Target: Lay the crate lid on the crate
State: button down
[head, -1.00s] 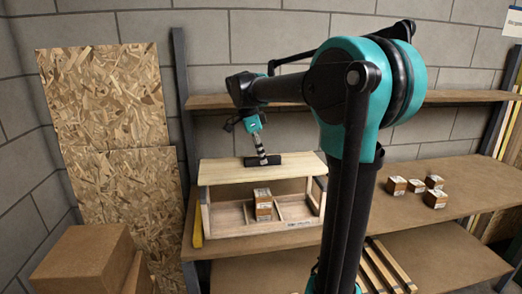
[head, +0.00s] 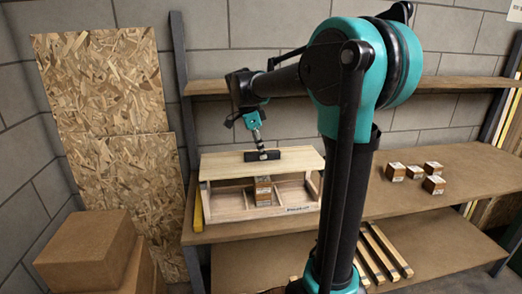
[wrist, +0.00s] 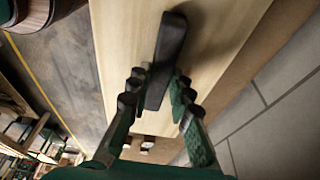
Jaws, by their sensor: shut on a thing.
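The crate lid (head: 225,164) is a pale wooden board with a black bar handle (head: 277,154) on top. My gripper (head: 261,150) is shut on this handle. In the wrist view the gripper's fingers (wrist: 155,88) stand on either side of the handle, with the lid (wrist: 215,45) behind. The open wooden crate (head: 228,214) stands on the bench directly below the lid. The lid looks nearly level and close over the crate's end walls. I cannot tell whether it touches them. The lid hides the crate's back.
Stacked small cartons (head: 263,196) stand inside the crate. More small cartons (head: 434,185) sit on the bench (head: 375,205) to the right. A shelf (head: 440,97) runs behind, above the bench. Large brown boxes (head: 88,250) and chipboard sheets (head: 105,100) are at left.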

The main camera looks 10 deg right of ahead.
jog(key=shift+f, duration=0.5)
jog(key=c, duration=1.3)
grip_release()
